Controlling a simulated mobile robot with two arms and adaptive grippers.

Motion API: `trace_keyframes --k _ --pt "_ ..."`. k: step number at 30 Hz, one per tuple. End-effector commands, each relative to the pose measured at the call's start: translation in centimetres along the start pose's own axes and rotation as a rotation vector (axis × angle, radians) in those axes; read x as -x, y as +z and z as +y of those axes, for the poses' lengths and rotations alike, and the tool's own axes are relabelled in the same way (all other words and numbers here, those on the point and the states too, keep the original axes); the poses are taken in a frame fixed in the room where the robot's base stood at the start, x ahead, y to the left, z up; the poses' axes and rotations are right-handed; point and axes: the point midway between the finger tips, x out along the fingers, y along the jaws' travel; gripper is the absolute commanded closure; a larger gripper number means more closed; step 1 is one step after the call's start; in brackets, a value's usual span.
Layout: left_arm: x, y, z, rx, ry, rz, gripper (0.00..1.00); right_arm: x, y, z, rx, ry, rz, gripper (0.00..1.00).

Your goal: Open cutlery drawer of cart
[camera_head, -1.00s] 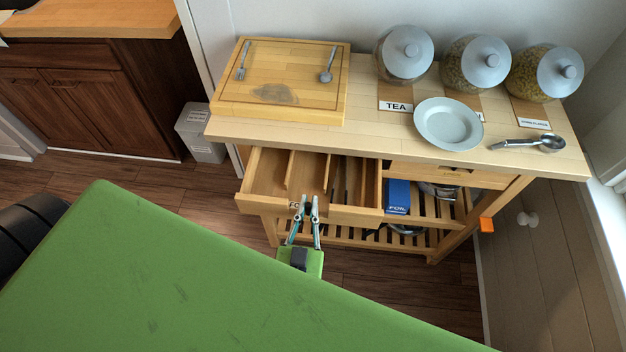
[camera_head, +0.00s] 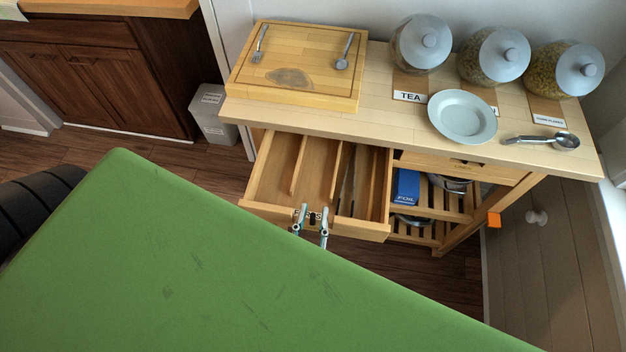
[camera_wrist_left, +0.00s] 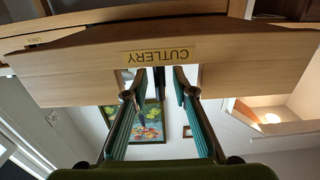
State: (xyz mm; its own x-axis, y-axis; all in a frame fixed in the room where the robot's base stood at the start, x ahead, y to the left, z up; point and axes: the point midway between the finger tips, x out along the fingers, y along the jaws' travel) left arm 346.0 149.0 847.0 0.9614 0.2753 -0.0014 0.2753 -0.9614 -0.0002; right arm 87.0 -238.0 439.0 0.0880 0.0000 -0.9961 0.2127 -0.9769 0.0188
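The cutlery drawer (camera_head: 283,212) of the wooden cart (camera_head: 390,118) is pulled well out. Its wooden dividers and a few dark, thin items show inside. My left gripper (camera_head: 312,214) is at the middle of the drawer front, its two fingers apart. In the left wrist view the drawer front (camera_wrist_left: 80,75) carries the word CUTLERY, upside down, and the gripper (camera_wrist_left: 158,78) has its fingertips at a cutout below the word. Exact contact with the cutout's edges is hard to tell. My right gripper is not in view.
The cart top holds a cutting board (camera_head: 300,62), a plate (camera_head: 462,117), a scoop (camera_head: 565,139) and glass jars (camera_head: 420,45). A blue foil box (camera_head: 406,187) is on the shelf below. A grey bin (camera_head: 212,115) stands left of the cart.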

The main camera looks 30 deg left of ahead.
Motion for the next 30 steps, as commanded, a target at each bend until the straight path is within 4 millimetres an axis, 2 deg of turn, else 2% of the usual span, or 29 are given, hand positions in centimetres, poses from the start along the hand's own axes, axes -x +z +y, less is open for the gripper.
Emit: trace_keyframes --k 10,14,30 --pt "-0.1 -0.1 0.0 0.001 -0.001 0.001 0.74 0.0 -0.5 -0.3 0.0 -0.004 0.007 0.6" --pt "0.0 -1.0 0.0 0.003 -0.002 0.001 0.74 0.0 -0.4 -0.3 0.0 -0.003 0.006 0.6" --pt "0.0 -8.9 0.0 0.001 -0.002 0.0 0.74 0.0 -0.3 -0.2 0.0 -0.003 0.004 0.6"
